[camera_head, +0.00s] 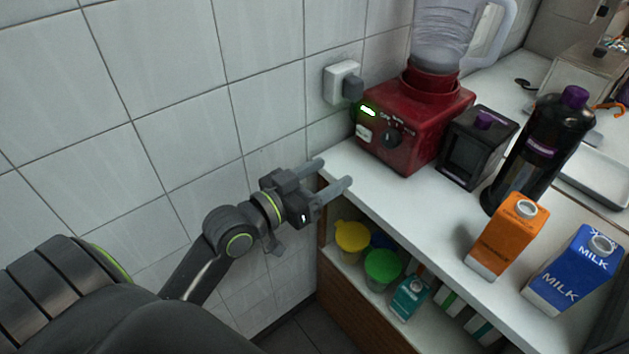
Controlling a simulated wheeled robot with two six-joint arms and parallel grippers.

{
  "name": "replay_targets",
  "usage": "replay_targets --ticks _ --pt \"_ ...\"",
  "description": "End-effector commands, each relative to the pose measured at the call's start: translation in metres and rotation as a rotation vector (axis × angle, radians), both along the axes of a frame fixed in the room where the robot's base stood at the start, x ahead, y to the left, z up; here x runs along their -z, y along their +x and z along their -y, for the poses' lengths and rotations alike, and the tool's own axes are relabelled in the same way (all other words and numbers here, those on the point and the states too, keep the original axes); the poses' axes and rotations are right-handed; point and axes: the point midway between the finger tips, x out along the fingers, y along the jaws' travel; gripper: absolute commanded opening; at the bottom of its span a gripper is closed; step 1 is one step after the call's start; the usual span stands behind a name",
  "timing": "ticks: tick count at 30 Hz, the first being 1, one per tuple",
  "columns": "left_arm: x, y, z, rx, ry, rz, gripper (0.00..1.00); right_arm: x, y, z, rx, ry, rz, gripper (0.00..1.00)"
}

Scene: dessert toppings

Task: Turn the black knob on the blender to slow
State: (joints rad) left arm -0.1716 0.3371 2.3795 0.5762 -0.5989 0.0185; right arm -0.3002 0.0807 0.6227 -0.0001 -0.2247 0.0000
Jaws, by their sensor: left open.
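The blender has a red base (415,122) and a clear jug (440,35), and stands at the back of the white counter by the tiled wall. Its black knob (391,139) is on the front face, with small white lettering above it that is too small to read. A green light glows at the upper left of that face. My left gripper (337,172) is open and empty, near the counter's left corner. It is to the left of and below the knob, apart from the blender. My right gripper is not in view.
A black box (477,146) and a dark bottle (540,145) stand right of the blender. An orange carton (507,237) and a blue milk carton (577,270) are nearer the front. A wall plug (345,84) is left. The shelf below holds yellow and green-lidded cups.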

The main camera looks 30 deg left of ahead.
Motion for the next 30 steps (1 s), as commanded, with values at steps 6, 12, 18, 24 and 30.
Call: replay_targets --ticks 6,12,18,24,30 --pt "0.0 -0.019 -0.007 -0.001 0.002 0.0 0.59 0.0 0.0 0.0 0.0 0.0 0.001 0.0" --pt "0.0 -0.022 -0.008 0.0 0.0 0.001 0.59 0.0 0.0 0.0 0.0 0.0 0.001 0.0" --pt "0.0 -0.021 -0.008 0.0 0.0 0.001 0.59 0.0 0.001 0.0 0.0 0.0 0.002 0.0" --pt "0.0 -0.021 -0.008 -0.001 0.0 0.0 0.59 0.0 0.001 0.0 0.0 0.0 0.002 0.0" --pt "0.033 -0.03 -0.012 -0.038 0.062 -0.122 0.59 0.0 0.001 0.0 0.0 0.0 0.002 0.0"
